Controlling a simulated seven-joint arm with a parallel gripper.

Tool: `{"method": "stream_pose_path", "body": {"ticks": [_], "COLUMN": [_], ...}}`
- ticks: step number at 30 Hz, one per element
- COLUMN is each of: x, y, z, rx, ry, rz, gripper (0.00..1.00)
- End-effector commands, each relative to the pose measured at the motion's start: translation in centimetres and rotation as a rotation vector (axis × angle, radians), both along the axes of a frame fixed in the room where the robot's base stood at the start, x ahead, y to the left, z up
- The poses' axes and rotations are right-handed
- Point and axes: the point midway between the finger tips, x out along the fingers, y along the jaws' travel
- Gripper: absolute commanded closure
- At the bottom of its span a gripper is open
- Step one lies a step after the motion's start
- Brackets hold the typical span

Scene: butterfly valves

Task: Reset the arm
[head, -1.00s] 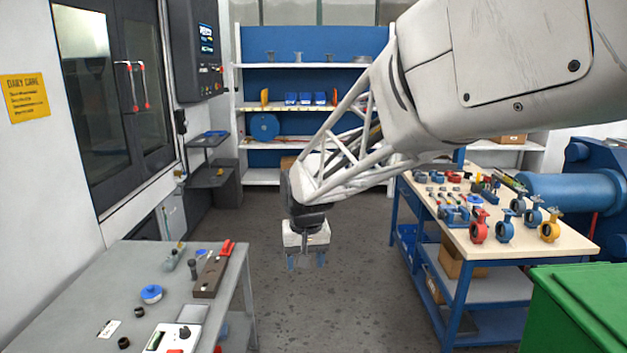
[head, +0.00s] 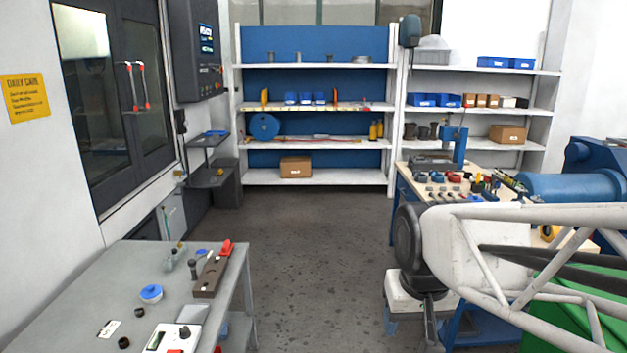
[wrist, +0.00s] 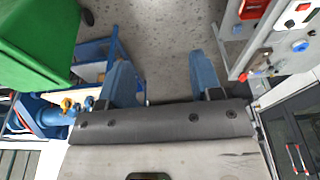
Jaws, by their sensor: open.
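My gripper (wrist: 163,78) is open in the wrist view, its two blue fingers well apart with only floor between them. In the head view my gripper (head: 405,318) hangs low at the right of centre, partly cut off by the bottom edge and partly hidden by my arm. The wooden-topped workbench (head: 405,172) stands behind my arm at the right. A yellow valve (head: 549,232) on it shows only in part. In the wrist view a yellow valve (wrist: 67,105) and a blue valve (wrist: 89,103) show beside the left finger, apart from it.
A grey table (head: 90,290) with tools stands at the left front. A green bin (head: 600,290) is at the right, partly behind my arm. Shelves (head: 315,105) line the back. The floor (head: 300,240) between the tables is clear.

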Motion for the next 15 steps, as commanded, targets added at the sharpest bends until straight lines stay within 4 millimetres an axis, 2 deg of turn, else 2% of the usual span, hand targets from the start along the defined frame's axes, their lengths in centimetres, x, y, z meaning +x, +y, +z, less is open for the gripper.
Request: {"method": "stream_pose_path", "body": {"ticks": [1,6,10,15], "x": [-1.3,-4.9,-6.8,-7.9], "y": [-0.6,-2.1,-2.7,-3.1], "z": [-0.1,-0.9,-1.3,-1.7], "rx": [-0.001,-0.004,-0.006,-0.009], "ry": [-0.006,-0.018,-0.025,-0.028], "rz": [-0.008,-0.031,-0.040,-0.047], "gripper": [0.41,0.41,0.41,0.41]}}
